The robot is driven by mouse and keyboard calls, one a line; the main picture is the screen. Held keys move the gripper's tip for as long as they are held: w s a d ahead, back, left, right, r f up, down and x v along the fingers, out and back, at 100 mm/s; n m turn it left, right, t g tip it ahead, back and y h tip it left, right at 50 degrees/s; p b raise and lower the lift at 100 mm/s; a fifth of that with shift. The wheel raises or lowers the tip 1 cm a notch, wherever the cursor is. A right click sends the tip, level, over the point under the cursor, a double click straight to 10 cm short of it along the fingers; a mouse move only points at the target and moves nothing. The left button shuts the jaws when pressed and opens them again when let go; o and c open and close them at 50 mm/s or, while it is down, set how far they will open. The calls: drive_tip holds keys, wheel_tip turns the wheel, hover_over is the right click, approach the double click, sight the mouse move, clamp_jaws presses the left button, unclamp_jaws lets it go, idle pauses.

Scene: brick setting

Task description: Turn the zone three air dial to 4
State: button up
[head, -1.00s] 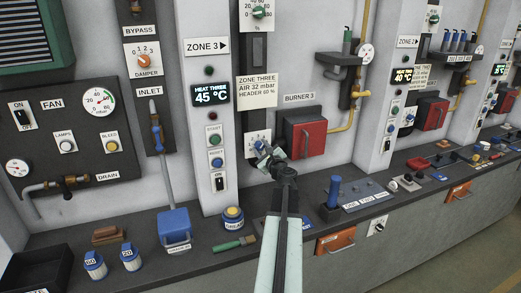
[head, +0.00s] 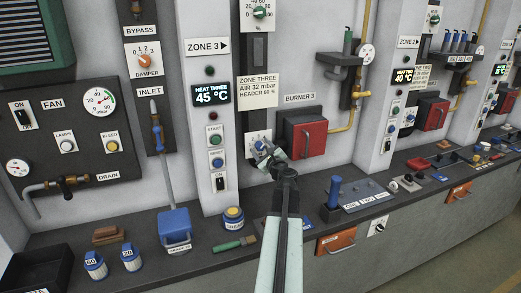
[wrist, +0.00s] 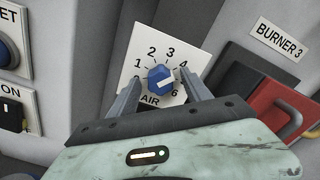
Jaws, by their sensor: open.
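The zone three air dial is a blue knob (wrist: 160,78) on a white plate (wrist: 140,82) marked AIR. In the wrist view its white mark points right and slightly up, roughly toward the 4 side; the exact reading is unclear. The 5 is hidden by the right finger. My gripper (wrist: 163,92) is open, its fingers at the left and right of the knob, near the plate. I cannot tell whether either finger touches the knob. In the head view my gripper (head: 266,152) covers part of the dial plate (head: 254,139).
The red Burner 3 box (head: 304,134) stands out from the wall just right of the dial. The zone 3 pillar (head: 206,110), with start and reset buttons, is close on the left.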

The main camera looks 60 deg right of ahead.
drive_tip(key=v, duration=0.7)
drive_tip(key=shift+s+a, duration=0.2)
